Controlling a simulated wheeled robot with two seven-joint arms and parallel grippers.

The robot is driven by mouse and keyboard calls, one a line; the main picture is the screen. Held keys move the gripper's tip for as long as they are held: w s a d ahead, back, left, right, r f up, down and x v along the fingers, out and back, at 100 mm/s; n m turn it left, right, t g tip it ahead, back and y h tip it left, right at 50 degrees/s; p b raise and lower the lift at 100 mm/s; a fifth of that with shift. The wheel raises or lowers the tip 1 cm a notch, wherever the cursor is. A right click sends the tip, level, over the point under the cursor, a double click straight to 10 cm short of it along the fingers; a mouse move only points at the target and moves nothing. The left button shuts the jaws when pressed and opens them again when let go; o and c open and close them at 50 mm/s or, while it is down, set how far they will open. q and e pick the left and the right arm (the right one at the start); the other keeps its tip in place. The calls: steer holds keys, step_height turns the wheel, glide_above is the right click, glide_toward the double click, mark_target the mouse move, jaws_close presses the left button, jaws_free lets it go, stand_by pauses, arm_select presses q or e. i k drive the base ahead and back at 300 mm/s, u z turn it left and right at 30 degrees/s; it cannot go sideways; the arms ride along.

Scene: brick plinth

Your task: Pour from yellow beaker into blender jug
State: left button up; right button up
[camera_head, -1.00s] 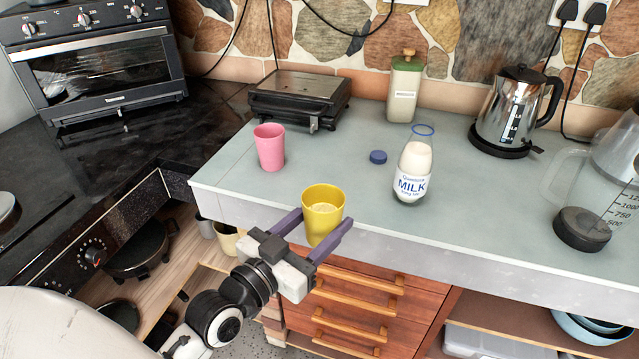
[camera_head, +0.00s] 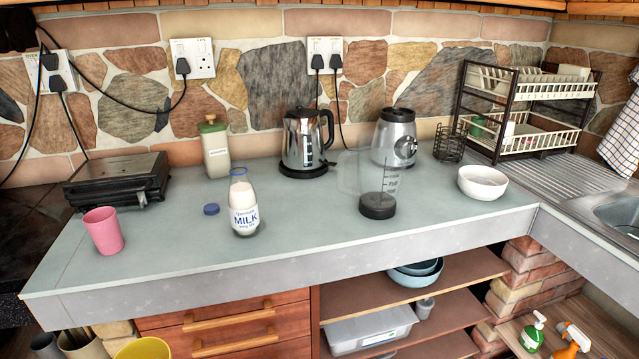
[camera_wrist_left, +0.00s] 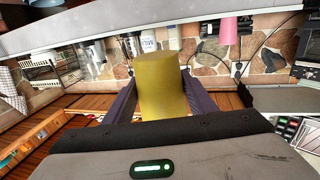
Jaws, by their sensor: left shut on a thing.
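The yellow beaker (camera_head: 143,349) shows only its upper part at the bottom edge of the head view, in front of the counter and below its top. In the left wrist view my left gripper (camera_wrist_left: 160,78) is shut on the yellow beaker (camera_wrist_left: 162,95), one purple finger on each side. What is inside the beaker cannot be seen now. The blender jug (camera_head: 378,206), clear with a dark base and measuring marks, stands upright on the counter right of centre, its handle to the left. My right gripper is in neither view.
On the counter (camera_head: 300,225) stand a pink cup (camera_head: 103,231), a milk bottle (camera_head: 243,205), a blue cap (camera_head: 211,209), a kettle (camera_head: 304,142), a blender base (camera_head: 394,140) and a white bowl (camera_head: 482,182). The front strip between bottle and jug is clear.

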mark_target(382, 157)
steer(key=k, duration=1.05)
steer(key=z, duration=0.45)
steer(key=i, duration=0.35)
steer(key=z, duration=0.85)
steer(key=i, duration=1.55)
steer(key=u, duration=0.8)
